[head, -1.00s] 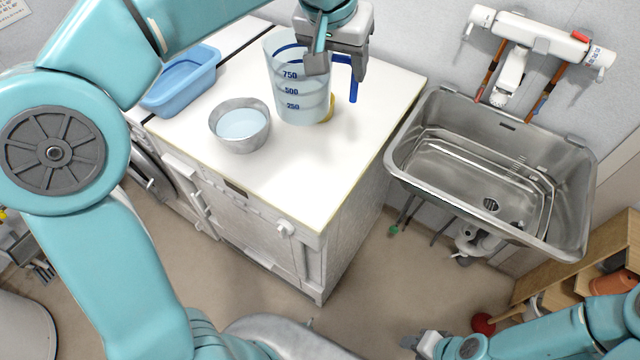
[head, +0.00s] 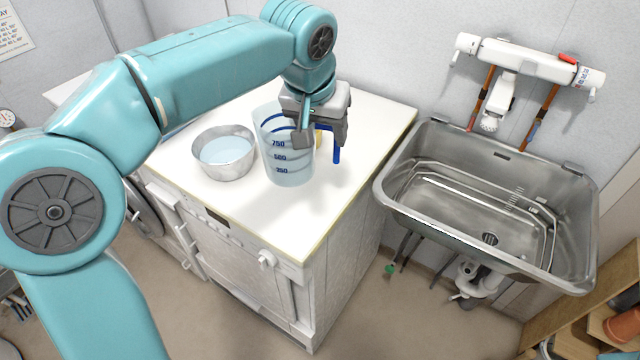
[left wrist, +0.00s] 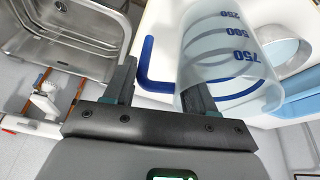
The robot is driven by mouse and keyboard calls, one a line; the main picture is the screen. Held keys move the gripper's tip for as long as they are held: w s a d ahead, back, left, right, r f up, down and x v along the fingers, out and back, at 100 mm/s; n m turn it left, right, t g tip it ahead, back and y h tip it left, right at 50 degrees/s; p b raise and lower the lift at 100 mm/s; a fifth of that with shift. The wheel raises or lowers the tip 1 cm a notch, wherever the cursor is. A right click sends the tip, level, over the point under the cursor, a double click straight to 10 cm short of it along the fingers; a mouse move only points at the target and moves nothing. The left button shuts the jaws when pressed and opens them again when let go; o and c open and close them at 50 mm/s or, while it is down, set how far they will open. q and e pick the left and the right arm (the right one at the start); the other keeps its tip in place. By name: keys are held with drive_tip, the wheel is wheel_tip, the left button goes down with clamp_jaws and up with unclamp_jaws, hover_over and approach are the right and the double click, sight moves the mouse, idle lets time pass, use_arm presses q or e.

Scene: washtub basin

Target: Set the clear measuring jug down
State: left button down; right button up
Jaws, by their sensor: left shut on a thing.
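The clear measuring jug (head: 287,165) is upright over the white counter top, just right of the metal bowl. It has blue volume marks and a blue handle (head: 336,150). My left gripper (head: 318,130) is shut on the jug at its upper handle side. In the left wrist view the jug (left wrist: 225,65) lies right of the blue handle (left wrist: 147,68), and the fingers (left wrist: 158,90) straddle the handle side. I cannot tell whether the jug's base touches the counter. My right gripper is not in view.
The metal bowl (head: 223,152) of water stands close left of the jug.

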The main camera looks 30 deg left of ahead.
use_arm(q)
wheel_tip(320, 180, down, 11)
drive_tip(key=b, duration=0.1)
drive_tip(key=shift+r, duration=0.1)
drive_tip(key=shift+f, duration=0.2)
drive_tip(key=shift+c, duration=1.8)
unclamp_jaws()
drive_tip(key=shift+w, duration=0.1)
